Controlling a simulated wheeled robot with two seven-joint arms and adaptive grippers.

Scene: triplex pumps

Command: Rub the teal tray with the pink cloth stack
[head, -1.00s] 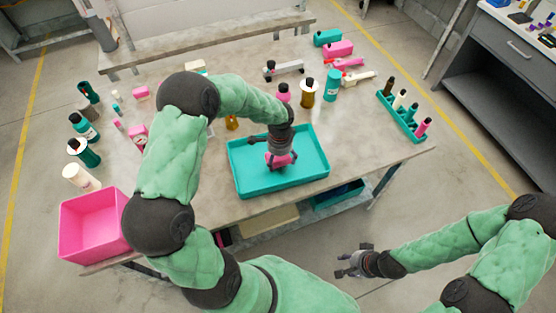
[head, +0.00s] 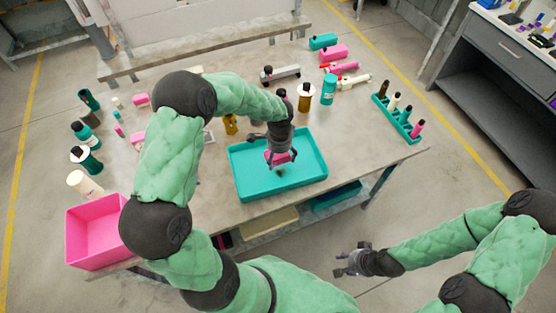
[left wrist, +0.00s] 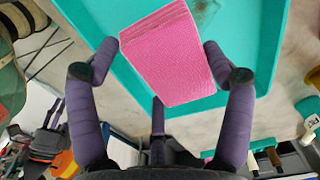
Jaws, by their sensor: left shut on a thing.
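The teal tray (head: 240,180) lies at the front middle of the table. My left gripper (head: 279,160) is over the tray, shut on the pink cloth stack (head: 277,157). In the left wrist view the pink cloth stack (left wrist: 165,50) sits between the purple fingers, over the floor of the teal tray (left wrist: 245,30). I cannot tell whether the cloth touches the tray. A dark smudge (head: 280,173) shows on the tray floor beside the cloth. My right gripper (head: 350,261) is open and empty, off the table's front edge.
A pink bin (head: 95,235) stands at the table's front left corner. Several bottles stand along the left, with a teal bottle (head: 329,90) behind the tray. A teal rack (head: 396,118) of small bottles is at the right. The table right of the tray is clear.

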